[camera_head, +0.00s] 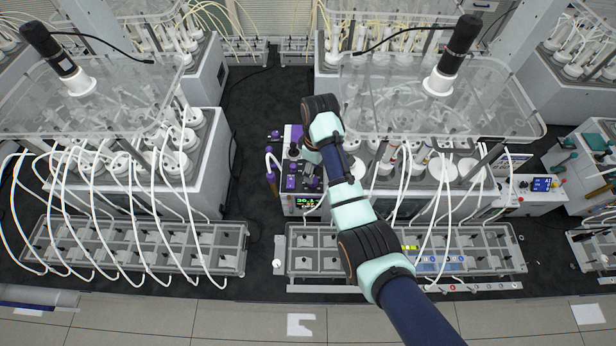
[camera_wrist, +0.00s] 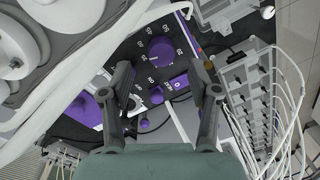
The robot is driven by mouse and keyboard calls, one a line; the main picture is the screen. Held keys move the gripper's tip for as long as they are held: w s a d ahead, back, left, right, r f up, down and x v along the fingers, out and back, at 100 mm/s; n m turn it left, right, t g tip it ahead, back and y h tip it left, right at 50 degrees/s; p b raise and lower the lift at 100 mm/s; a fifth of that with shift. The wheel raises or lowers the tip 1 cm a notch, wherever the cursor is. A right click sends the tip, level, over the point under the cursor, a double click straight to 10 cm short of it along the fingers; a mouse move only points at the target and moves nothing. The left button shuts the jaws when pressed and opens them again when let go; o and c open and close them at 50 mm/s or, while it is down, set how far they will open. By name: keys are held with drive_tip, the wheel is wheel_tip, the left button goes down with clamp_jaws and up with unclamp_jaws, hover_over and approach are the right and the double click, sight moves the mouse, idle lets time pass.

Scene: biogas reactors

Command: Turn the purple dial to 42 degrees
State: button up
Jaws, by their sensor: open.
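The purple dial (camera_wrist: 162,50) is a round knob on a dark panel with white numbers around it, in the upper middle of the wrist view. A pale mark shows near its left side. My gripper (camera_wrist: 160,68) is open, with one finger on each side of the dial area, and nothing is held between the fingers. I cannot tell how high the fingertips are above the panel. In the head view the control unit (camera_head: 289,203) is partly covered by my arm. Its small display (camera_head: 307,202) shows green and yellow characters that seem to read 20.1.
Another purple knob (camera_wrist: 157,95) and a purple switch (camera_wrist: 180,82) sit near the dial. White tubes (camera_wrist: 75,55) run on the left. Reactor units (camera_head: 200,170) stand either side of the control unit. Grey racks (camera_head: 240,262) with hoses lie in front.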

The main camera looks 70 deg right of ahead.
drive_tip(key=f, duration=0.4)
drive_tip(key=shift+a+f, duration=0.2)
drive_tip(key=shift+f, duration=0.15)
drive_tip(key=shift+c, duration=0.3)
drive_tip(key=shift+w, duration=0.1)
drive_tip(key=c, duration=1.1)
